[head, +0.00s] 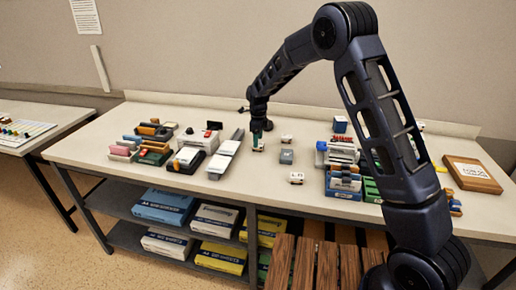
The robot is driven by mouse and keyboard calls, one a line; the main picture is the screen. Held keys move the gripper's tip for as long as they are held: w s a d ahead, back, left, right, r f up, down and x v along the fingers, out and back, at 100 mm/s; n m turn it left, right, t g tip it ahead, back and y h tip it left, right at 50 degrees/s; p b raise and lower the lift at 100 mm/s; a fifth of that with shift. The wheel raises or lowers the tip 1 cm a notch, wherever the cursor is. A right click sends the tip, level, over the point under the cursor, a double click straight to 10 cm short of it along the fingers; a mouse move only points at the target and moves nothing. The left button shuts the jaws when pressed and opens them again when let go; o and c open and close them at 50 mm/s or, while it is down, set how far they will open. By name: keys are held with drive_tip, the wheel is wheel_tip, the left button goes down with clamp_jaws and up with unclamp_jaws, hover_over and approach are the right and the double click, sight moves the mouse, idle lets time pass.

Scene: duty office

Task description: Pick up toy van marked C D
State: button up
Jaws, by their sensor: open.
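Several small toy vehicles stand in the middle of the table, and their markings are too small to read. A green-and-white one (258,146) is right under my gripper (260,134). A small white one (287,139) is just right of it, a grey block-like one (286,157) is nearer the front, and another white one (296,178) is close to the front edge. I cannot tell which is the van marked C D. My gripper points down and is open; its fingers are small and dark, and I cannot tell whether they touch the green-and-white toy.
Long white boxes (226,155) and several staplers or punches fill the table's left side. Colourful stacked items (343,182) stand to the right, partly behind my arm. A wooden framed sign (472,174) is at far right. Boxes (165,206) lie on the shelf below.

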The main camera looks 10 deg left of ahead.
drive_tip(key=f, duration=0.4)
drive_tip(key=shift+w, duration=0.2)
drive_tip(key=c, duration=1.1)
drive_tip(key=shift+o, duration=0.2)
drive_tip(key=shift+r, duration=0.1)
